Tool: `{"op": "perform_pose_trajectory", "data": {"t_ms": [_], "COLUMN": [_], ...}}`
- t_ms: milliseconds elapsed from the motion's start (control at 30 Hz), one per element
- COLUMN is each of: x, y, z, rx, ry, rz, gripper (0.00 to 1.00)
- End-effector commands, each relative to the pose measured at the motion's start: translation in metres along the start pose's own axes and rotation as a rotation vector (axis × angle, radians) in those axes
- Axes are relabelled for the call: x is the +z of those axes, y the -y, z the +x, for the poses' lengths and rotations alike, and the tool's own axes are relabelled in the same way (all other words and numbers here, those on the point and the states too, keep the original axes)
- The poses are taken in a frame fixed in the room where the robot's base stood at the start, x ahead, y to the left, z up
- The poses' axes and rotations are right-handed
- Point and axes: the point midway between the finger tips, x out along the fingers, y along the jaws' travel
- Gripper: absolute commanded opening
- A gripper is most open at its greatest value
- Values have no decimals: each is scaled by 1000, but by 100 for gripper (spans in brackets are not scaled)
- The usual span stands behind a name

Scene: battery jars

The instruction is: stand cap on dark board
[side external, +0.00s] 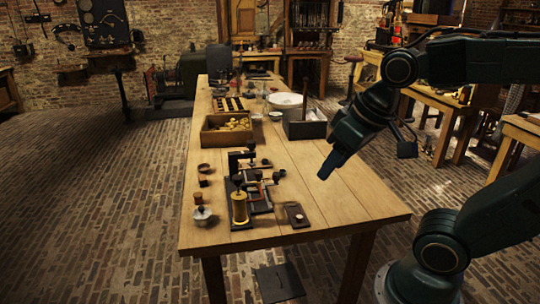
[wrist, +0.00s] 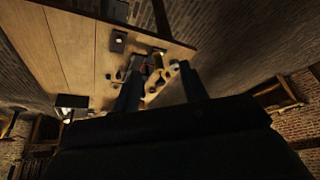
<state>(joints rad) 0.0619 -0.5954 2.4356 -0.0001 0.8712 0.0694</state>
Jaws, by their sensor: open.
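A small dark board (side external: 293,210) lies flat near the front right of the wooden table. A small pale, reddish piece (side external: 299,217) is on it; I cannot tell if this is the cap or whether it stands upright. The dark board (wrist: 118,48) also shows at the top of the wrist view. My gripper (side external: 325,176) hangs in the air above the table's right side, behind and to the right of the board. In the wrist view my gripper (wrist: 158,88) has its dark fingers apart. No held cap shows.
A dark apparatus with a brass spool (side external: 239,209) stands left of the board. Near the left edge are a lidded jar (side external: 203,217), corks (side external: 199,198) and a dark ring (side external: 204,169). A wooden crate (side external: 212,136) and a grey box (side external: 305,130) stand farther back. The front right tabletop is clear.

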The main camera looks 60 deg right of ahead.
Motion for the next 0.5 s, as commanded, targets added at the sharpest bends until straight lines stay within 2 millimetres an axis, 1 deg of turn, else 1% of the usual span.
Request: {"op": "perform_pose_trajectory", "data": {"t_ms": [33,100,200,333,500], "x": [7,16,24,29,30], "y": [3,5,8,9,9], "z": [-5,-9,-13,-15,-15], "rx": [-8,-16,-24,-29,-30], "ry": [-18,-33,-50,-60,-60], "rz": [-31,-64,-100,-122,-127], "gripper": [43,43,43,43,43]}}
